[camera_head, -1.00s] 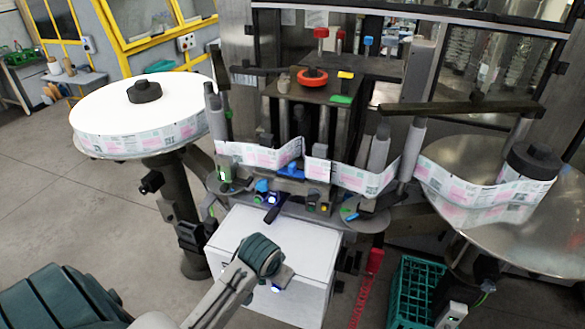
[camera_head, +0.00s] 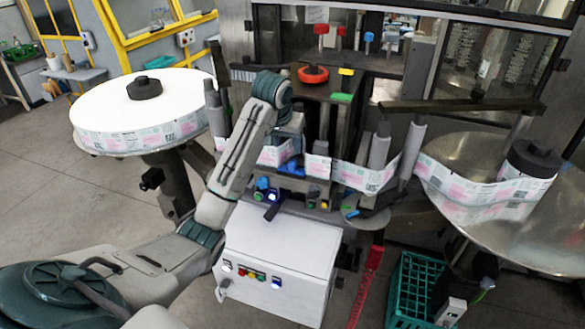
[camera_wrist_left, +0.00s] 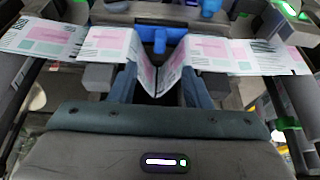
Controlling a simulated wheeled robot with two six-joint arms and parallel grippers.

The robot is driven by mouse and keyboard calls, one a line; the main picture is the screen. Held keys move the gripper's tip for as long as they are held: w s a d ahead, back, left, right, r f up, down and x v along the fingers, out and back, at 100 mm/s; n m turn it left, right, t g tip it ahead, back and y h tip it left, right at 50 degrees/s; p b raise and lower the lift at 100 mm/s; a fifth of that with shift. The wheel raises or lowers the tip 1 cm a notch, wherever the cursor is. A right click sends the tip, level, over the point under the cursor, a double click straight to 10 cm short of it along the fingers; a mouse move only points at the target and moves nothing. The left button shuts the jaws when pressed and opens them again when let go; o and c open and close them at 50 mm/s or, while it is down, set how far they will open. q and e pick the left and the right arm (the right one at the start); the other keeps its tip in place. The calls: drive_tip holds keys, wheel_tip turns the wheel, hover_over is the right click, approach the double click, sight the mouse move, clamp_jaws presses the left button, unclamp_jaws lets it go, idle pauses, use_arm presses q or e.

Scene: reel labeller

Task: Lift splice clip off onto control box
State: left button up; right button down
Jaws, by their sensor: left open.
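The label web (camera_head: 355,175) runs between the rollers, and a blue part (camera_head: 291,168), possibly the splice clip, sits at its middle. In the left wrist view the blue part (camera_wrist_left: 160,40) stands just beyond the web, which dips in a V between my fingers. I cannot tell for sure which part is the clip. My left gripper (camera_wrist_left: 158,88) is open, its two blue-grey fingers apart and nothing visibly gripped. In the head view my left wrist covers much of it. The white control box (camera_head: 290,240) stands below the web. My right gripper is out of view.
A full label reel (camera_head: 140,100) is on the left and a metal disc (camera_head: 500,240) with a hub on the right. Rollers (camera_head: 380,150) flank the web. A green crate (camera_head: 412,285) stands on the floor. The control box top is clear.

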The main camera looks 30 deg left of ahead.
sight(292, 162)
use_arm(q)
drive_tip(key=x, duration=1)
drive_tip(key=shift+w+r, duration=0.1)
drive_tip(key=shift+w, duration=0.15)
drive_tip(key=shift+w+a+f, duration=0.1)
drive_tip(key=shift+w+f, duration=0.05)
drive_tip(key=shift+f, duration=0.1)
clamp_jaws()
